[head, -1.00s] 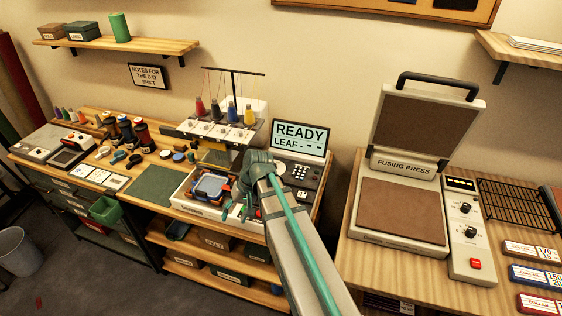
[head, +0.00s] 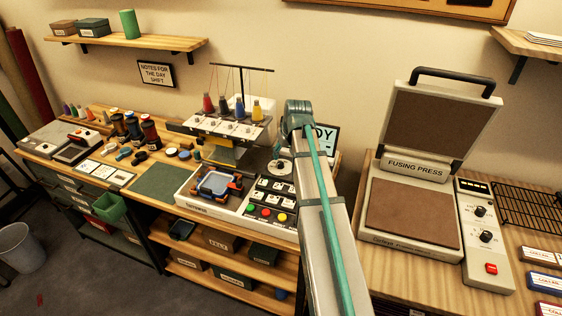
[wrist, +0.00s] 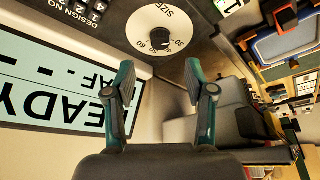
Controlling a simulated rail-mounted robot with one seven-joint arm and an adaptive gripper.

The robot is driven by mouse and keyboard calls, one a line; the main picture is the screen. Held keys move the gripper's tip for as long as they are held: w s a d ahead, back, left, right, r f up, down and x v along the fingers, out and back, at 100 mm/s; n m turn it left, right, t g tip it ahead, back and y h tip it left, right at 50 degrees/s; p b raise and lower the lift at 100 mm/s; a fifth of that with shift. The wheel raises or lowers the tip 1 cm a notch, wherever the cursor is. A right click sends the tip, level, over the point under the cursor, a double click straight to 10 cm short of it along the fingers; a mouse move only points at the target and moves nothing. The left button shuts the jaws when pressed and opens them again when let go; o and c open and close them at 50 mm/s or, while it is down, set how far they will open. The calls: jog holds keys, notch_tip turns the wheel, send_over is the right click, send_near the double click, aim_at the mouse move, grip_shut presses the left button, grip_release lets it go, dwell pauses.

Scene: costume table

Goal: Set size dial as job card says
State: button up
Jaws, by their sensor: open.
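The size dial (wrist: 160,30) is a white disc marked SIZE with a dark centre knob, upside down at the top of the wrist view. In the head view the dial (head: 281,165) is partly behind my arm. My gripper (wrist: 160,74) is open and empty, its two fingers apart, with the dial beyond their tips and no contact visible. I cannot pick out a readable job card.
The display (wrist: 50,85) reads READY and LEAF with dashes; my arm covers part of it in the head view. A button panel (head: 268,200) and a blue-framed hoop (head: 218,184) lie left of my arm. The fusing press (head: 415,205) stands on the right table.

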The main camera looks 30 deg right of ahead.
aim_at(280, 163)
jog(key=p+x, duration=0.1)
jog(key=x, duration=0.6)
jog(key=shift+f, duration=0.1)
grip_shut()
